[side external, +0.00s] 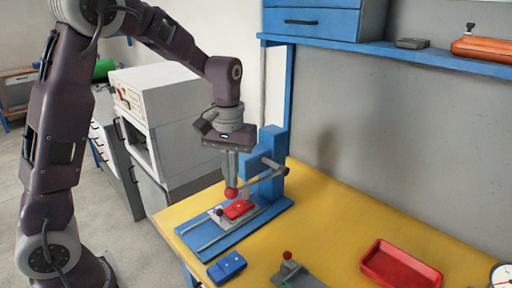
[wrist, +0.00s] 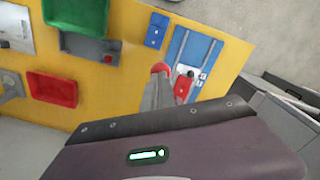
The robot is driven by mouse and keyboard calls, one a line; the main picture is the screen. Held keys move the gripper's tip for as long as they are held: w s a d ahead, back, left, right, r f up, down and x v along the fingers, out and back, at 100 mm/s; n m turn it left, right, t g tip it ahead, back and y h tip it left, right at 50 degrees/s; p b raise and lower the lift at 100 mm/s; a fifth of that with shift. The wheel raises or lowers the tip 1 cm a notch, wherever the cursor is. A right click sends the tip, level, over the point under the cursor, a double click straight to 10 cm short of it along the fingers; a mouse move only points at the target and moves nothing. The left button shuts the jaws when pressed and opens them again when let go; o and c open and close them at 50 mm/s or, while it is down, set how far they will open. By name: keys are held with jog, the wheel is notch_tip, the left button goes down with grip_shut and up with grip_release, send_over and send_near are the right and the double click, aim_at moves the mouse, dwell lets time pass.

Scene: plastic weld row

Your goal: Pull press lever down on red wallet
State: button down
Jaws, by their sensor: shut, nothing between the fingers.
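The blue press (side external: 272,150) stands on the yellow table, with a grey lever bar (side external: 275,167) at its side. The lever's red ball knob (side external: 231,193) is low, just above the base; it also shows in the wrist view (wrist: 160,68). The red wallet (side external: 240,209) lies on the plate of the press base, beside and below the knob; the wrist view shows it too (wrist: 182,88). My gripper (side external: 230,183) points down with its fingers together, tips right above the knob. Whether they touch it I cannot tell. In the wrist view the fingers (wrist: 158,93) partly hide the knob.
A blue wallet (side external: 227,266) lies in front of the press base. A grey device with a red knob (side external: 290,270) and a red tray (side external: 378,270) stand to the right. A dial gauge (side external: 502,276) sits at the right edge. A green tray (wrist: 76,14) shows in the wrist view.

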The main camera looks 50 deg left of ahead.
jog(key=w+r, duration=0.2)
jog(key=r, duration=0.5)
jog(key=w+r, duration=0.3)
jog(key=r, duration=0.4)
jog(key=shift+r, duration=0.15)
jog(key=s+d+r+m+t, duration=0.2)
jog(key=s+r, duration=0.1)
jog(key=s, duration=0.6)
jog(key=s+d+f+m+t, duration=0.1)
jog(key=s+f, duration=0.3)
jog(key=s, duration=0.4)
jog(key=s+d+f+m+t, duration=0.2)
jog(key=s+f+m, duration=0.1)
jog(key=s, duration=0.6)
jog(key=shift+d+f+t, duration=0.3)
jog(key=shift+f, duration=0.45)
